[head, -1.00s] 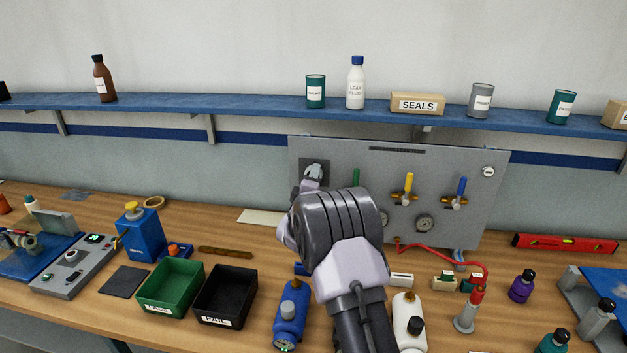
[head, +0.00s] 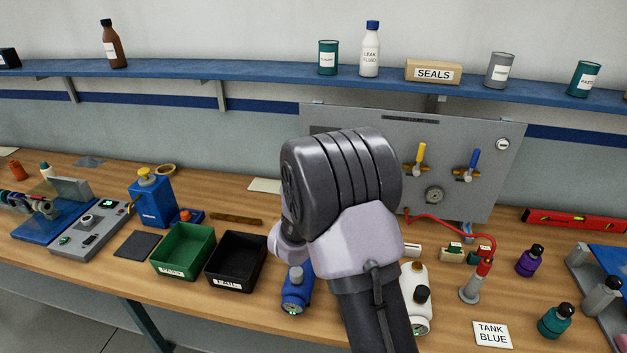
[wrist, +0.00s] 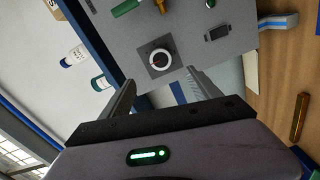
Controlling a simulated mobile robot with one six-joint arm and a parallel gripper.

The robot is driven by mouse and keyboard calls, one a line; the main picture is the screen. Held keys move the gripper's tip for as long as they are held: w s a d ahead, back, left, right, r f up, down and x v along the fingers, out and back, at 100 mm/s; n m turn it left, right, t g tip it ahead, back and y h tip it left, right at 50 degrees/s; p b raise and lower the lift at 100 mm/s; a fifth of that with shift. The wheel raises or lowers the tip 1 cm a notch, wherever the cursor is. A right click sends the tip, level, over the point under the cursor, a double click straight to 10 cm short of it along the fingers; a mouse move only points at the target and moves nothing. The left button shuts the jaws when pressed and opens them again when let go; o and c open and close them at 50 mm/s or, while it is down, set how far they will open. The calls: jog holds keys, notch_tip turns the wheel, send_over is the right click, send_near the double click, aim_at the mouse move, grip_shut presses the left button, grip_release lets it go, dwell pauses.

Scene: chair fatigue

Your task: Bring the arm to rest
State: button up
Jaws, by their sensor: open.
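My gripper shows in the wrist view (wrist: 160,95), with its two fingers spread wide apart and nothing between them. Past the fingers is the grey panel (wrist: 200,60) with a round dial (wrist: 160,58) on it. In the head view my arm rises from the bottom and covers the left part of the panel (head: 480,140); the gripper itself is hidden behind my arm there.
A green bin (head: 183,252) and a black bin (head: 236,262) stand on the bench left of my arm. A blue shelf (head: 250,72) with bottles runs above.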

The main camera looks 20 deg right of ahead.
jog(key=shift+v, duration=1.95)
